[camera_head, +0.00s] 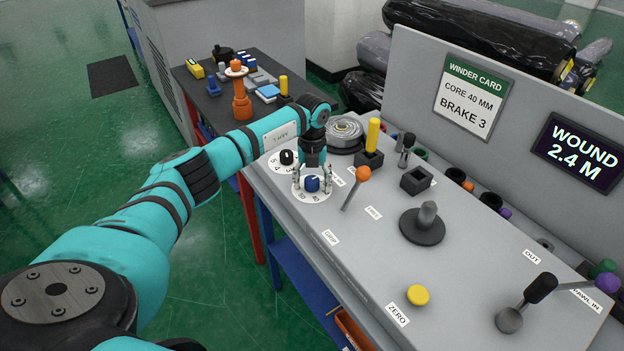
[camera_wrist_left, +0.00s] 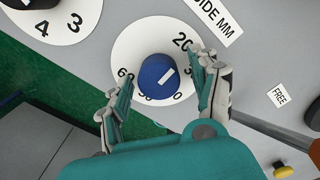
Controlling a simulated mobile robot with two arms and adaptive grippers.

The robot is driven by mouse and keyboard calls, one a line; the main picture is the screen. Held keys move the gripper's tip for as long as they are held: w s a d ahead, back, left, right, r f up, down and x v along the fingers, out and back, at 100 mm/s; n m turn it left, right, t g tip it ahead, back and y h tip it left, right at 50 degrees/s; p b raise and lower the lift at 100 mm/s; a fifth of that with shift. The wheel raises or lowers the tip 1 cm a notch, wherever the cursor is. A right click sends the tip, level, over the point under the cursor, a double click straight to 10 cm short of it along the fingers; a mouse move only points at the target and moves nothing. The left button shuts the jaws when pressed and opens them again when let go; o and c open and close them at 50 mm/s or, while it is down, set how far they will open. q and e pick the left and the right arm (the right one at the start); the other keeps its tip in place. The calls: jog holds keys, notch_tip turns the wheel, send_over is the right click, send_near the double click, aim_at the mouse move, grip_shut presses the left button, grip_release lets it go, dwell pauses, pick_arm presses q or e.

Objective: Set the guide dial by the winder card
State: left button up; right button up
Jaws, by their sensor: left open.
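The guide dial is a blue knob (camera_head: 312,185) on a white numbered disc on the grey console. In the left wrist view the knob (camera_wrist_left: 157,76) has a white mark slanting up and right, roughly toward the 20. Its 0 and 60 also show; other numbers are partly hidden. My left gripper (camera_head: 312,181) is open above the dial, its fingers on either side of the knob with gaps; contact is not visible. The winder card (camera_head: 467,97) reads CORE 40 MM, BRAKE 3. My right gripper is not in view.
A black-knobbed dial (camera_head: 287,157) sits close behind the guide dial. An orange-topped lever (camera_head: 363,175) stands close to the right. A yellow button (camera_head: 418,295) marked ZERO is nearer. A display (camera_head: 580,152) reads WOUND 2.4 M. The console front around ZERO is clear.

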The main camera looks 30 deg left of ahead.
pick_arm(q)
jog(key=c, duration=1.2)
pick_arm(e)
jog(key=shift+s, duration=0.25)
pick_arm(q)
jog(key=shift+f+m, duration=0.1)
jog(key=shift+m, duration=0.2)
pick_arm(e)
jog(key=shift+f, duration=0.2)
pick_arm(q)
jog(key=m+b, duration=0.2)
jog(key=m, duration=0.2)
jog(key=shift+a+b, duration=0.1)
jog(key=shift+b, duration=0.3)
jog(key=m+b, duration=0.2)
jog(key=m, duration=0.3)
jog(key=shift+m, duration=0.4)
jog(key=m+b, duration=0.2)
jog(key=m, duration=0.4)
jog(key=shift+a, duration=0.1)
jog(key=m+b, duration=0.1)
jog(key=m, duration=0.4)
jog(key=shift+w, duration=0.1)
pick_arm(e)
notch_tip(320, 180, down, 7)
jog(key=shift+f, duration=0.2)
pick_arm(q)
jog(key=shift+m, duration=0.3)
